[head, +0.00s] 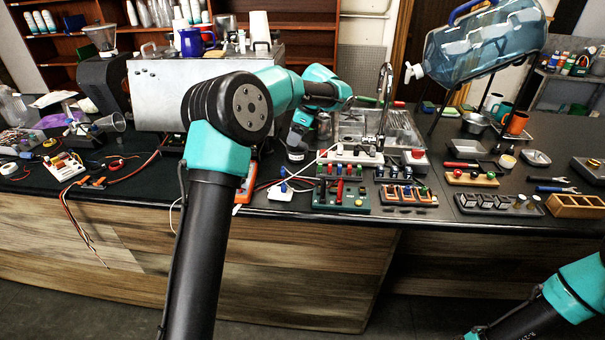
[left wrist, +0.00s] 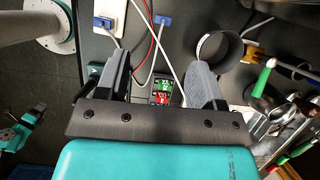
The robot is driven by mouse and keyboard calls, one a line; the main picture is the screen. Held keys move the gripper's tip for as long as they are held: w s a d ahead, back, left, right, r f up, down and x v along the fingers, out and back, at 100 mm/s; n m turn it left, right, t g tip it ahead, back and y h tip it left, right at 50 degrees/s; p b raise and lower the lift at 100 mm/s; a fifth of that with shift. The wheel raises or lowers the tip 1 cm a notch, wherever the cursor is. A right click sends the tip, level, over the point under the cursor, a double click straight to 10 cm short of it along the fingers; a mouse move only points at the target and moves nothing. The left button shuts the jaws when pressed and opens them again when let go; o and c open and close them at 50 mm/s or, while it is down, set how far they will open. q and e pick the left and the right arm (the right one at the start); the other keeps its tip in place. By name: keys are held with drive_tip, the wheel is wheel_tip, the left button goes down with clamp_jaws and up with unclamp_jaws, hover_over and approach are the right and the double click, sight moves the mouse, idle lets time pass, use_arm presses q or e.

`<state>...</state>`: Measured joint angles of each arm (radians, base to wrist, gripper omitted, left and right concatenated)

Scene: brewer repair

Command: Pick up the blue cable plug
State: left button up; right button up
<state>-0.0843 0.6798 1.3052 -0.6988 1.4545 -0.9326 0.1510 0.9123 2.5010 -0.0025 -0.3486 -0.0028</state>
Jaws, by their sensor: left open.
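A small blue plug (head: 284,187) sits on a white socket block (head: 281,195) near the counter's front edge in the head view. The left wrist view shows a blue plug (left wrist: 106,22) on a white block at the top left. A second blue plug (left wrist: 163,20) with a grey cable lies to its right on the dark counter. I cannot tell which one the task means. My left gripper (left wrist: 158,64) is open, with nothing held between its fingers; both plugs appear beyond the fingertips. My right gripper is outside both views.
A green board with red and black parts (head: 341,194) stands right of the socket block. White and red cables run nearby. A grey round cup (left wrist: 219,47) is close to the right finger. A metal case (head: 155,90) stands behind my left arm.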

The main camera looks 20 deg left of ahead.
use_arm(q)
drive_tip(key=d, duration=0.1)
drive_tip(key=w+d+r, duration=0.1)
drive_tip(key=d, duration=0.1)
drive_tip(key=shift+w+d+r, duration=0.2)
drive_tip(key=shift+w+r, duration=0.05)
drive_tip(key=shift+r, duration=0.15)
drive_tip(key=shift+a+f, duration=0.1)
approach(284, 169)
drive_tip(key=x, duration=0.4)
drive_tip(key=shift+d+f, duration=0.35)
drive_tip(key=shift+a, duration=0.1)
drive_tip(key=x, duration=0.4)
drive_tip(key=shift+a+r, duration=0.2)
drive_tip(key=shift+a, duration=0.2)
drive_tip(key=shift+s+a+f, duration=0.1)
drive_tip(key=shift+a+f, duration=0.1)
drive_tip(key=shift+f, duration=0.4)
